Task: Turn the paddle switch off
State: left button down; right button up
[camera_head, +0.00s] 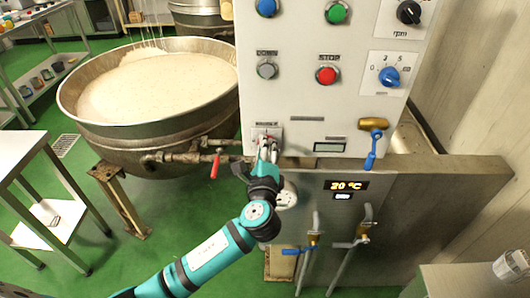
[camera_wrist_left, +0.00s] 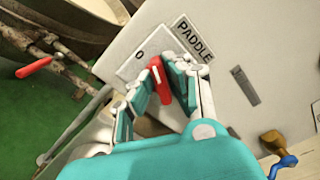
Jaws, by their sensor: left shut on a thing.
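The paddle switch is a red knob (camera_wrist_left: 160,80) on a pale plate marked PADDLE and 0 (camera_wrist_left: 140,58), in the left wrist view. In the head view its plate (camera_head: 267,132) shows low on the white control panel (camera_head: 300,105), mostly covered by my gripper. My left gripper (camera_head: 267,152) reaches up to the switch, and in the left wrist view its fingers (camera_wrist_left: 163,84) are shut around the red knob, one on each side. The knob's exact setting is hard to read. My right gripper is in neither view.
A large kettle of pale mass (camera_head: 160,85) stands left of the panel, with a red-handled valve (camera_head: 215,165) below. Other knobs and buttons, such as the red STOP button (camera_head: 327,75), sit higher on the panel. A brass valve with a blue handle (camera_head: 372,140) juts out at right.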

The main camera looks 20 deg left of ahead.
pick_arm(q)
jog(key=n+b, duration=0.2)
jog(key=n, duration=0.3)
jog(key=shift+f+b, duration=0.25)
jog(key=shift+b, duration=0.15)
jog(key=shift+n, duration=0.3)
jog(key=c, duration=1.3)
grip_release()
jog(key=shift+r, duration=0.1)
jog(key=shift+c, duration=0.2)
jog(key=v, duration=1.2)
